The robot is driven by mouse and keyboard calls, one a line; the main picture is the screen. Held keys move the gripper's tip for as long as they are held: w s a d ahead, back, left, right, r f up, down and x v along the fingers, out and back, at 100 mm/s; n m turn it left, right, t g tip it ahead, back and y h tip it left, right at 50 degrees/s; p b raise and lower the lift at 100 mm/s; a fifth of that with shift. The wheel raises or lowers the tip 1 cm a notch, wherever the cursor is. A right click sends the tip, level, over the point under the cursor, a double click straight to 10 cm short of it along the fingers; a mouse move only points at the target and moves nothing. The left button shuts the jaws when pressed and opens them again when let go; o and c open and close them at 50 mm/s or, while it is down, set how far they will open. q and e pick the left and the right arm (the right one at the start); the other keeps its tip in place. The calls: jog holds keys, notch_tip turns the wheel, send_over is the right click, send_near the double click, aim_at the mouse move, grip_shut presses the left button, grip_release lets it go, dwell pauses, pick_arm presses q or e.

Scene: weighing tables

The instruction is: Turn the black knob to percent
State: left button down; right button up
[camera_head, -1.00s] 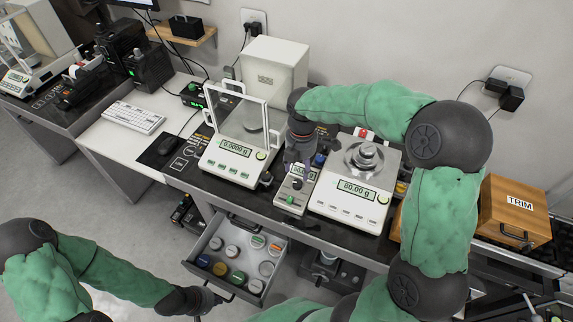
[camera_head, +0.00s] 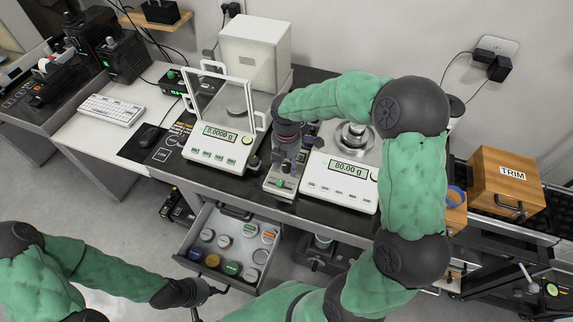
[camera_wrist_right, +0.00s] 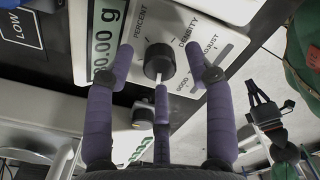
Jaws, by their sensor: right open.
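The black knob (camera_wrist_right: 158,62) sits on a light panel beside a digital display (camera_wrist_right: 105,45) in the right wrist view. Printed words including PERCENT (camera_wrist_right: 141,22) and DENSITY (camera_wrist_right: 185,27) surround it. I cannot read its pointer surely. My right gripper (camera_head: 287,160) is open, its fingers spread around the knob, with one finger below it; contact is unclear. In the head view it covers most of the small device (camera_head: 280,184) between the two balances and hides the knob. My left gripper (camera_head: 205,290) is at the open drawer's front; its jaws are unclear.
The glass-shielded balance (camera_head: 207,152) stands left of the device, and the open-pan balance (camera_head: 340,190) stands close on its right. An open drawer (camera_head: 190,257) with several jars juts out below. A wooden TRIM box (camera_head: 490,185) is at right.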

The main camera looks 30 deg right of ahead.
jog(key=shift+f, duration=0.1)
grip_shut()
